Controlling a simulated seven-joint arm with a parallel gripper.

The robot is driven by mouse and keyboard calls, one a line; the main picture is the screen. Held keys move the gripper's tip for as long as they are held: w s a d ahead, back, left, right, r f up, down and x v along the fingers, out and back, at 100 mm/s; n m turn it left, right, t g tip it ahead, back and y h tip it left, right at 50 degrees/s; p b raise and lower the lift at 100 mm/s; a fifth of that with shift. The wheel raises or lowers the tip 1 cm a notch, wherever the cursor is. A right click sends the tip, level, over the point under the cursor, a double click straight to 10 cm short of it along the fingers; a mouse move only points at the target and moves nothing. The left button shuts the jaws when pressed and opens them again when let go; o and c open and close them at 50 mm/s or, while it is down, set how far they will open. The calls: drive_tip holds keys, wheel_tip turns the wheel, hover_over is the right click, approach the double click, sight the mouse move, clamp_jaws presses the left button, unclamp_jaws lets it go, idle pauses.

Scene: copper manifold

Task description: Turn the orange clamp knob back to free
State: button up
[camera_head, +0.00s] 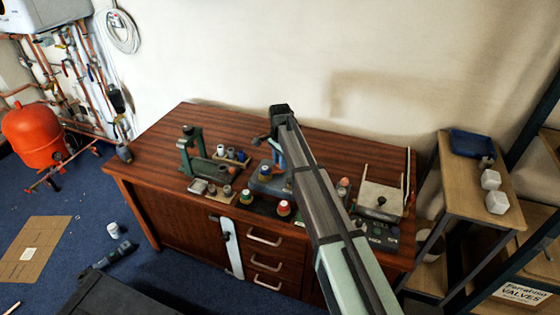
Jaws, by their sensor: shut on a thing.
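My arm (322,195) reaches from the bottom of the picture over the middle of the wooden bench. I cannot make out my gripper's jaws; the arm hides what is behind it. A blue fixture (266,177) stands on the bench just left of the arm and is partly covered by it. A small orange-pink part (344,183) shows just right of the arm. I cannot tell which of these, if any, is the clamp knob, nor its turn.
A green press-like stand (188,152) is on the bench's left half. A pale plate on a box (380,198) stands at the right. The bench's back left (225,120) is clear. A small shelf with white blocks (455,175) stands right of the bench.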

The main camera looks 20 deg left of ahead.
drive_tip(key=shift+n, duration=0.4)
drive_tip(key=n, duration=1.3)
drive_tip(key=shift+n, duration=2)
drive_tip(key=o, duration=1.1)
drive_tip(key=shift+c, duration=0.2)
